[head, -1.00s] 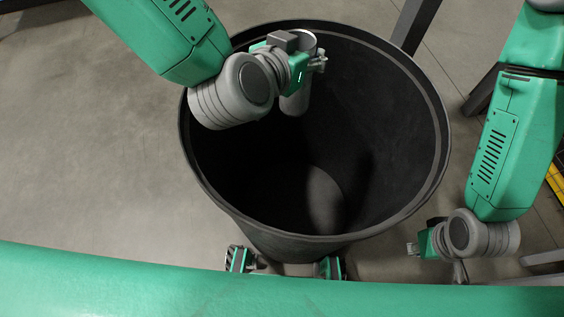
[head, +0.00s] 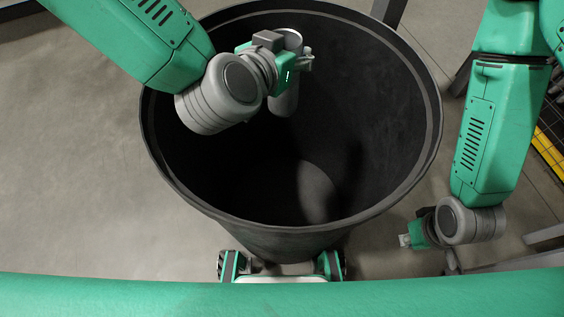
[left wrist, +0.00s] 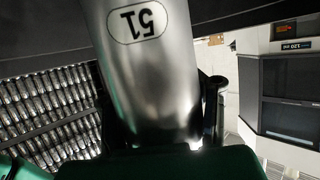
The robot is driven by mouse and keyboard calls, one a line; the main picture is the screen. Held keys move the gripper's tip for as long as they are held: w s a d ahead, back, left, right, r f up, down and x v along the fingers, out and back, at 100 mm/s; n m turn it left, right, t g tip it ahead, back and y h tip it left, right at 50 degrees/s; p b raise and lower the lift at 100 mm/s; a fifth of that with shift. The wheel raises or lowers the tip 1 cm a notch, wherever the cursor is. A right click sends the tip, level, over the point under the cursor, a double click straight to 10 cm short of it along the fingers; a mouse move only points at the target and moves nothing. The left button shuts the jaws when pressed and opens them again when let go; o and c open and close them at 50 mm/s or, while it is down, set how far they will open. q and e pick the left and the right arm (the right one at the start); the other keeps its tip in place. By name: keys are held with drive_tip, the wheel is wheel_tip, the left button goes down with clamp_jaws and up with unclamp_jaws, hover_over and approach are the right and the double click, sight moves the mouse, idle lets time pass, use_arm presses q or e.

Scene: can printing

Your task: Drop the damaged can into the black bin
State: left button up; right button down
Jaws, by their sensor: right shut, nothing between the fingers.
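The black bin (head: 392,180) stands open right in front of me in the head view and looks empty inside. My left gripper (head: 298,62) is over the bin's opening, toward its far side, and is shut on a silver can (head: 286,103). In the left wrist view the can (left wrist: 150,75) fills the middle between the fingers and shows the number 51 upside down. Any damage on the can is not visible. My right gripper (head: 405,240) is outside the bin, at its lower right, shut and empty.
The grey floor (head: 70,150) to the left of the bin is clear. A dark post (head: 388,10) stands behind the bin. The left wrist view shows rows of many cans (left wrist: 45,110) and a grey machine with a dark window (left wrist: 290,95).

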use_arm(q)
drive_tip(key=o, duration=0.7)
drive_tip(key=shift+d, duration=0.45)
drive_tip(key=shift+c, duration=0.2)
drive_tip(key=shift+d, duration=0.2)
drive_tip(key=v, duration=0.7)
drive_tip(key=shift+w, duration=0.1)
drive_tip(key=shift+s+a, duration=0.25)
drive_tip(key=shift+a, duration=0.85)
